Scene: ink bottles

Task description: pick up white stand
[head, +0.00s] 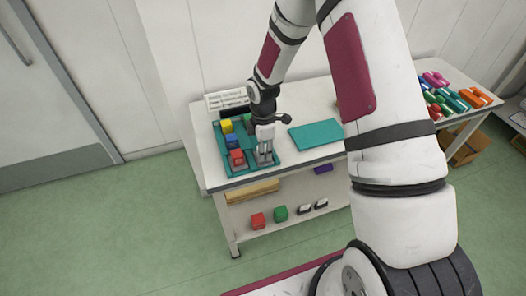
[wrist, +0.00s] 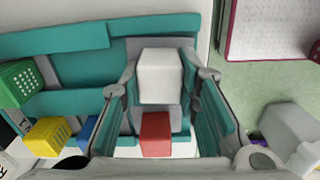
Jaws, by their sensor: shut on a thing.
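The white stand (wrist: 160,78) shows in the wrist view as a plain pale block between the two fingers of my gripper (wrist: 168,80). My gripper is shut on it. In the head view my gripper (head: 265,158) points down at the front right part of the teal tray (head: 272,162), and the stand is hard to tell from the fingers there. A red block (wrist: 156,133) shows just below the stand in the wrist view; in the head view it sits left of my gripper (head: 237,158).
Blue (head: 232,141), yellow (head: 226,126) and green blocks share the tray. A sign (head: 228,98) stands behind it. A flat teal mat (head: 316,134) lies to the right. The lower shelf holds red (head: 258,220) and green (head: 280,213) blocks. Many coloured items lie on the right table.

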